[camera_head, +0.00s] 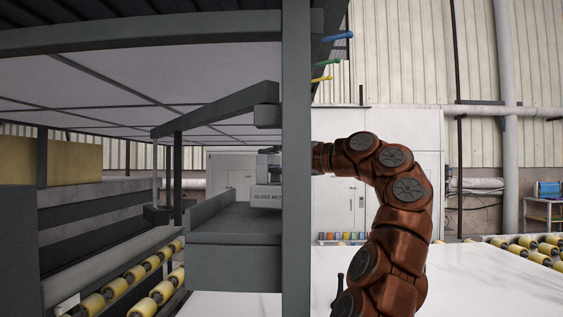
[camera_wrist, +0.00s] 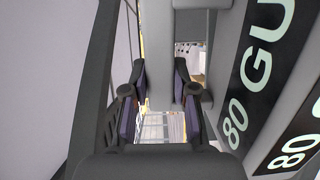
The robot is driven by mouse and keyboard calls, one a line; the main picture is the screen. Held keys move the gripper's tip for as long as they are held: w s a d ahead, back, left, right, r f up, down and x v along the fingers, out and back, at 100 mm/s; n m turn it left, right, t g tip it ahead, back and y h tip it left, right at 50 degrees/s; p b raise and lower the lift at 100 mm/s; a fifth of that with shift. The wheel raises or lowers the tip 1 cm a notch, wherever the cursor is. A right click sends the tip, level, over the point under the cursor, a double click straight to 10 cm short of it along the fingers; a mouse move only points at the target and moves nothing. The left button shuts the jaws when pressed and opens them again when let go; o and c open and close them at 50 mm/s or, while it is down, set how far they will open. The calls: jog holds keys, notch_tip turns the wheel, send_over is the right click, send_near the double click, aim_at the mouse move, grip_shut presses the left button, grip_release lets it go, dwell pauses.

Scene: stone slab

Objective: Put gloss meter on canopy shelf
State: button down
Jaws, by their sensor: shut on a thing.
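The gloss meter (camera_head: 266,197) is a light grey box with "GLOSS MET…" lettering, its right end hidden by a dark post in the head view. My gripper (camera_head: 269,168) is just above it, partly behind the same post. In the wrist view my gripper (camera_wrist: 159,95) has its two dark fingers on either side of a narrow grey part, and is shut on it. The canopy shelf (camera_head: 233,262) is a grey tray-like ledge beneath the canopy. The meter appears at the shelf's far right part; I cannot tell whether it touches the surface.
The dark post (camera_head: 297,120) stands in front of my gripper. A canopy beam (camera_head: 215,108) slants above the shelf. Yellow rollers (camera_head: 130,275) run below left. A white slab (camera_head: 455,285) lies to the right. Panels reading "80 GU" (camera_wrist: 258,60) fill the wrist view's right side.

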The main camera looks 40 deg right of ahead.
jog(key=shift+w+a+f+b, duration=0.25)
jog(key=shift+w+a+f, duration=0.1)
jog(key=shift+w, duration=0.4)
jog(key=shift+w+a+f+b, duration=0.25)
jog(key=shift+w+a+b, duration=0.05)
jog(key=shift+w, duration=0.45)
jog(key=shift+w+a+f+b, duration=0.25)
jog(key=shift+w+a+f, duration=0.1)
jog(key=shift+w, duration=0.4)
jog(key=shift+r, duration=0.1)
jog(key=c, duration=0.8)
grip_release()
jog(key=shift+c, duration=0.2)
jog(key=shift+s, duration=0.2)
jog(key=v, duration=1.1)
jog(key=shift+s+d, duration=0.2)
jog(key=shift+s, duration=0.15)
